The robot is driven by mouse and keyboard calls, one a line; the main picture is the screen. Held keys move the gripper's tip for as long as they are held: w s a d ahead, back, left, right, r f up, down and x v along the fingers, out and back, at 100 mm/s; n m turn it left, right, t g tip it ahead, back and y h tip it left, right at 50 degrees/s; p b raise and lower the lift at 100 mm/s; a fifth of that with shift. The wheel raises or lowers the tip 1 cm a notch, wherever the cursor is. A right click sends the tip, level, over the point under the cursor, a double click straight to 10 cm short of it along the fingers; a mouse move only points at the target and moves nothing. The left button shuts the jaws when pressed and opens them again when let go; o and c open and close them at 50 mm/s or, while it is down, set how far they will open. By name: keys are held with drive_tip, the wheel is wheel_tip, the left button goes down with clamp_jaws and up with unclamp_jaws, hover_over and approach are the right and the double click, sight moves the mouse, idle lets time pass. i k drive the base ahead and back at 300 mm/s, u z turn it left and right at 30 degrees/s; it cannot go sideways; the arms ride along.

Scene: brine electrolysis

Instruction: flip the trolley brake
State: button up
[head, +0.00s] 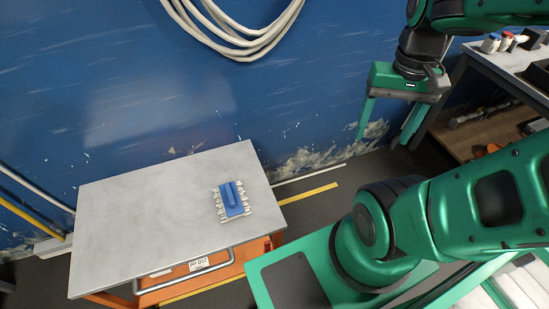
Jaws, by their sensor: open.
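The trolley (130,235) stands at the lower left, with a flat grey top and an orange frame (190,275) below it. A curved metal handle (187,270) and a white label show at its near side. I cannot make out a brake; the wheels and lower part of the trolley are hidden or out of view. My gripper (385,137) hangs at the upper right, fingers pointing down, open with nothing between them. It is well to the right of the trolley and apart from it.
A blue object with pale prongs (233,199) lies on the trolley top. A blue wall stands behind, with a coiled pale hose (240,40). A bench (515,62) with small bottles stands at the right. Dark floor with a yellow line (308,194) shows between.

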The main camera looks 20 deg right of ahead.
sight(266, 244)
drive_tip(key=u, duration=0.8)
drive_tip(key=k, duration=1.2)
drive_tip(key=z, duration=0.3)
